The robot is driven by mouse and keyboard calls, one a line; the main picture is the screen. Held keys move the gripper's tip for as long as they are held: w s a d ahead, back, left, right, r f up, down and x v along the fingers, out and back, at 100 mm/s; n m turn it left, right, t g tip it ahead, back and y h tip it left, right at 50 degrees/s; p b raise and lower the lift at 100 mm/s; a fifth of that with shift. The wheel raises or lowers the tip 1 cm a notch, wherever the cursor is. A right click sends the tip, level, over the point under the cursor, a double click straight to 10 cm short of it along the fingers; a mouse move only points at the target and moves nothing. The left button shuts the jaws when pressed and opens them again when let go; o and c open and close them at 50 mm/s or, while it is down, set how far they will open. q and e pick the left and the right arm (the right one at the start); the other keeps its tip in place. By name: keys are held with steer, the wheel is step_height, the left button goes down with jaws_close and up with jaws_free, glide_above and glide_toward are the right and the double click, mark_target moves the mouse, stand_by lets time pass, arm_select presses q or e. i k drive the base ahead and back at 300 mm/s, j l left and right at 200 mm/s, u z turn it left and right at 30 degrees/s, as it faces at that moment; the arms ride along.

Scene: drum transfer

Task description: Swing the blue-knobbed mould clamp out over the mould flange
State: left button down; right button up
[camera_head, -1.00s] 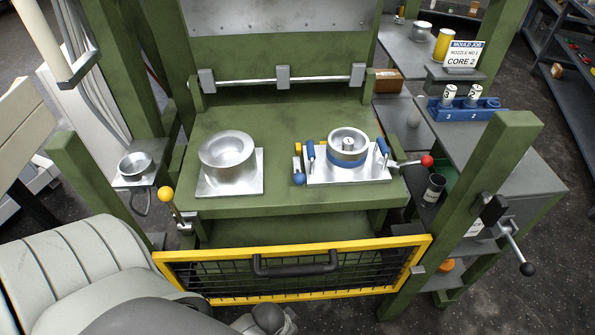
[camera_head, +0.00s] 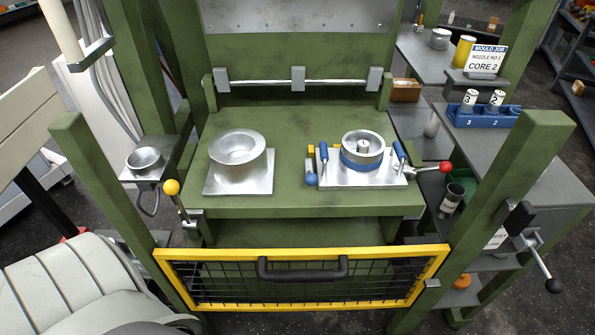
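The mould (camera_head: 362,145) is a silver ring with a blue band and a central post, on a silver base plate (camera_head: 340,180) on the right of the green press table. A blue ball knob (camera_head: 311,180) sits at the plate's left front corner, beside the mould and apart from its ring. Upright blue-handled pieces stand at the left (camera_head: 323,152) and right (camera_head: 400,150) of the ring. How the knob's lever connects is too small to tell.
A yellow-framed mesh guard (camera_head: 300,300) with a black handle spans the front below the table. A silver bowl-shaped part (camera_head: 238,150) stands on the table's left. A yellow-knobbed lever (camera_head: 171,188) and a red-knobbed lever (camera_head: 445,167) flank the table. Green posts rise at both sides.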

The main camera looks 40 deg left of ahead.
mark_target(311, 180)
steer(key=l+u, duration=0.15)
steer(key=u, duration=0.3)
steer(key=l+u, duration=0.2)
steer(key=u, duration=0.25)
steer(key=l+u, duration=0.15)
steer(key=u, duration=0.3)
steer(key=k+j, duration=0.05)
